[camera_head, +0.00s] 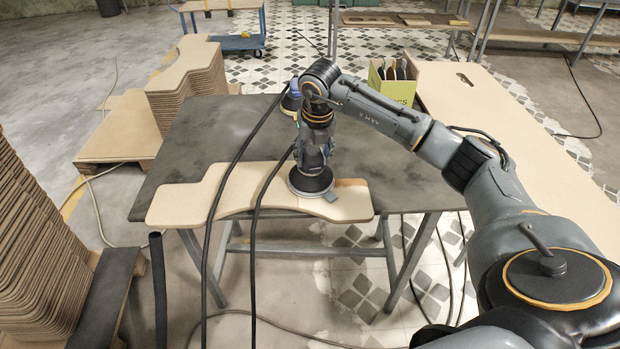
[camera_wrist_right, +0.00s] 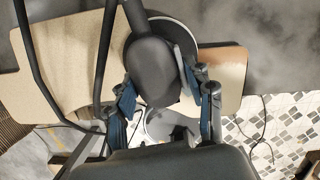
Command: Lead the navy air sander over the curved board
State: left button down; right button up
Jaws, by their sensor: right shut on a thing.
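The curved board (camera_head: 240,188), pale tan with a darker brown right end, lies along the near edge of the dark table. My right gripper (camera_head: 315,150) is shut on the dark air sander (camera_head: 311,182), whose round pad rests on the board near its right end. In the right wrist view, the fingers of my right gripper (camera_wrist_right: 165,100) sit either side of the dark sander body (camera_wrist_right: 152,68), with the board (camera_wrist_right: 65,62) under it. The held sander looks dark grey to black, so navy is hard to confirm. My left gripper is not in view.
Two dark hoses run across the board. Stacked boards (camera_head: 185,80) stand behind left, more (camera_head: 35,250) at near left. A yellow-green box (camera_head: 392,85) stands at right.

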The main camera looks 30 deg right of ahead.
jog(key=shift+s+d+f+b, duration=0.1)
jog(key=shift+s+d+b, duration=0.1)
jog(key=shift+s+d, duration=0.85)
jog(key=shift+s+d+b, duration=0.2)
jog(key=shift+s+d, duration=0.55)
jog(key=shift+d, duration=0.45)
jog(key=shift+d, duration=0.1)
jog(key=shift+s+d+b, duration=0.4)
jog(key=shift+s+d, duration=0.55)
jog(key=shift+d, duration=0.3)
jog(key=o, duration=0.9)
jog(key=shift+c, duration=0.5)
